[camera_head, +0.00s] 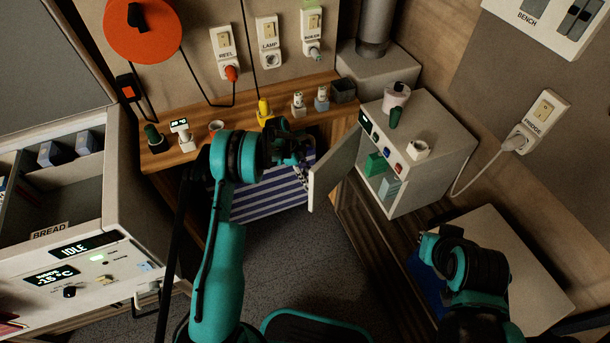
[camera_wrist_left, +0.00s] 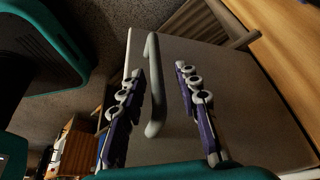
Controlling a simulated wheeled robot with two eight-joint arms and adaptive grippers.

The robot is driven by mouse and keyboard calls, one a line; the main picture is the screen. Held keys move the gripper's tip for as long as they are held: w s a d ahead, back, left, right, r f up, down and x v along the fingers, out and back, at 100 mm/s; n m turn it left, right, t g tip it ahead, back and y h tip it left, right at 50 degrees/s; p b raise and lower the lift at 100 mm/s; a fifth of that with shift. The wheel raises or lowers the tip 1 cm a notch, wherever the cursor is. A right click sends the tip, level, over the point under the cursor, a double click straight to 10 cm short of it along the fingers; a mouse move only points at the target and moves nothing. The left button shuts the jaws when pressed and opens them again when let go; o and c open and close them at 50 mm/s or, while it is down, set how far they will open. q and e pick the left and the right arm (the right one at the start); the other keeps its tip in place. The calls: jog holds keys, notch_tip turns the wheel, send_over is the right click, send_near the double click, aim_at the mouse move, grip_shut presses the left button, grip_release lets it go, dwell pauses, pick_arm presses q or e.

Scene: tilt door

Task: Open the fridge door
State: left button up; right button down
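The fridge (camera_head: 437,165) is a small pale box on the right bench, with shelves and green items showing inside. Its pale door (camera_head: 333,168) stands swung open towards the left of the head view. My left gripper (camera_head: 300,150) is at the door's outer side. In the left wrist view its two purple-and-grey fingers (camera_wrist_left: 160,105) are apart. The grey bar handle (camera_wrist_left: 154,85) on the door panel (camera_wrist_left: 235,85) shows between them, closer to the left finger; I cannot tell whether they touch. My right arm is at lower right; its fingers cannot be made out.
A striped cloth (camera_head: 250,200) hangs under the wooden shelf (camera_head: 160,155). A white freezer cabinet (camera_head: 100,270) is on the left. Grey floor (camera_head: 300,260) is clear between.

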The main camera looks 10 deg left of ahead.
pick_arm(q)
jog(key=shift+s, duration=0.1)
jog(key=shift+s+d, duration=0.15)
jog(key=s+d+n+t, duration=0.1)
jog(key=d+n, duration=0.1)
jog(key=d, duration=1.2)
jog(key=s+d+n+t, duration=0.1)
jog(key=s+d+n, duration=0.1)
jog(key=d, duration=1.2)
jog(key=s+a+r+n+p, duration=0.1)
jog(key=a+r, duration=0.3)
jog(key=r, duration=0.4)
jog(key=s+a+r+n+t+y, duration=0.1)
jog(key=s+a+r+n, duration=0.1)
jog(key=a+r, duration=0.3)
jog(key=s+a+r+n+t+p, duration=0.1)
jog(key=a+r, duration=0.4)
jog(key=r, duration=0.8)
jog(key=shift+s+a+r+n+y+p, duration=0.15)
jog(key=shift+s+n+y+p, duration=0.25)
jog(key=shift+s+n, duration=0.6)
jog(key=shift+s, duration=0.15)
